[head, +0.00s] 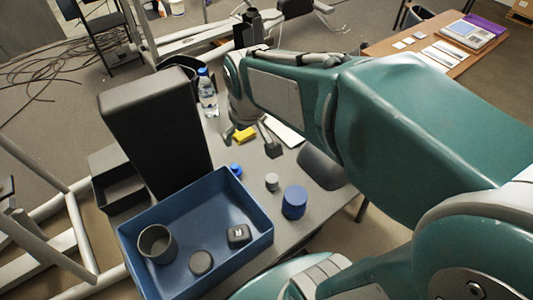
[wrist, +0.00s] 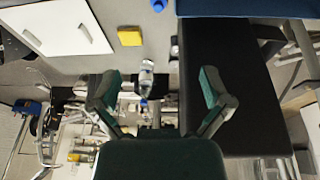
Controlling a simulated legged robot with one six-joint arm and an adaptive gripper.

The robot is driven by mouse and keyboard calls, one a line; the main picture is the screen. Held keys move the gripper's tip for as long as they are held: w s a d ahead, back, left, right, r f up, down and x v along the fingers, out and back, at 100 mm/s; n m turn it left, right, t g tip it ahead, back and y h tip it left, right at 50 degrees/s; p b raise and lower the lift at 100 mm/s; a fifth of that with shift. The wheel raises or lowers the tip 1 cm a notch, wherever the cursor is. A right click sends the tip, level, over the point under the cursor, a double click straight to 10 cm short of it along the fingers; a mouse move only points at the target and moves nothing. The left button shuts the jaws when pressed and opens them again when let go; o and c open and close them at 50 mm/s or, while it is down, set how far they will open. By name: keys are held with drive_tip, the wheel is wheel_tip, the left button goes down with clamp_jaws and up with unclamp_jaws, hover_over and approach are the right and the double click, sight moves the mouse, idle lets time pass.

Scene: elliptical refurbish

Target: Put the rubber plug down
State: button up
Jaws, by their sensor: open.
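My gripper (head: 250,138) is open above the grey table, close to a yellow block in the head view. In the wrist view its two green fingers (wrist: 160,92) stand wide apart, with nothing held between them. I cannot tell for certain which thing is the rubber plug. A dark round disc (head: 201,262), a black square piece marked R (head: 239,236) and a dark grey cup (head: 157,244) lie in the blue bin (head: 139,276). The yellow block (head: 245,134) also shows in the wrist view (wrist: 130,36).
A tall black box (head: 157,130) stands behind the bin. A water bottle (head: 208,92), a blue cap (head: 236,170), a small grey cylinder (head: 272,182) and a blue cylinder (head: 294,203) are on the table. Small clear patches lie between them.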

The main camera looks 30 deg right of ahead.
drive_tip(key=s+r+m+t, duration=0.2)
drive_tip(key=s+r, duration=0.2)
drive_tip(key=s, duration=0.7)
drive_tip(key=shift+s, duration=0.3)
idle(0.8)
